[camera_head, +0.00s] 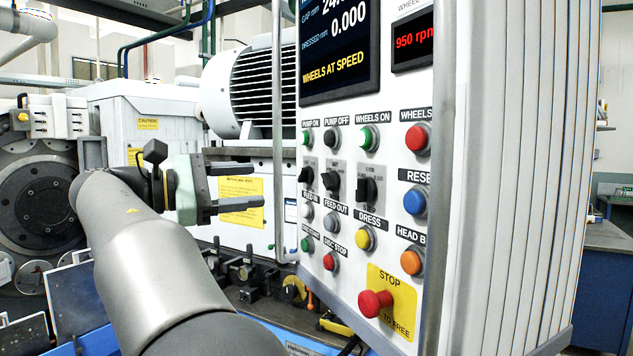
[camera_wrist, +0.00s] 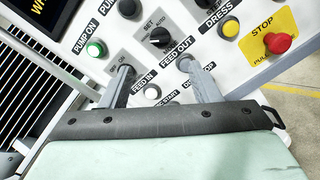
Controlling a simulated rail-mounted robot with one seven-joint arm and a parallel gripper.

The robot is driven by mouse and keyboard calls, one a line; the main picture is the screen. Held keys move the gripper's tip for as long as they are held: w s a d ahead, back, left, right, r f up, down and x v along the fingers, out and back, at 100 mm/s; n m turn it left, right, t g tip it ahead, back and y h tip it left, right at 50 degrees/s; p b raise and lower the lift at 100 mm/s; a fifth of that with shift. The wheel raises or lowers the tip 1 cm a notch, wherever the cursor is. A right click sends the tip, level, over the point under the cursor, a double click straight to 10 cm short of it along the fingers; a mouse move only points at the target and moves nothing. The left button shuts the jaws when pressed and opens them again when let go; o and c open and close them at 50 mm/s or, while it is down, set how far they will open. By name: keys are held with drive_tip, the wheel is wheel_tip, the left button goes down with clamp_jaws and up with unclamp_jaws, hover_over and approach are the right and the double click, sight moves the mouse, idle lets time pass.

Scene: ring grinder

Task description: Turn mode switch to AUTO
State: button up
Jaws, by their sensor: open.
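The control panel carries a row of black rotary switches in the head view: a left switch (camera_head: 306,176), a middle switch (camera_head: 330,180) and a right switch (camera_head: 366,189). Their small labels are too blurred there to tell which is the mode switch. In the wrist view one black switch (camera_wrist: 158,38) has "SET" above it and shows beyond the gap between my fingers. My gripper (camera_head: 256,184) is open and empty, left of the panel in the head view. In the wrist view its fingers (camera_wrist: 155,68) point at the panel, the left one covering most of another switch.
Push buttons surround the switches, including a green PUMP ON button (camera_wrist: 95,48) and a white FEED IN button (camera_wrist: 152,91). A red STOP button (camera_head: 375,303) on a yellow plate sits low on the panel. A grey vertical rail (camera_head: 278,130) stands by the panel's left edge.

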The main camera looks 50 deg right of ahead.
sight(324, 180)
drive_tip(key=p+x, duration=0.1)
drive_tip(key=x, duration=1.3)
drive_tip(key=shift+d, duration=0.2)
drive_tip(key=c, duration=1)
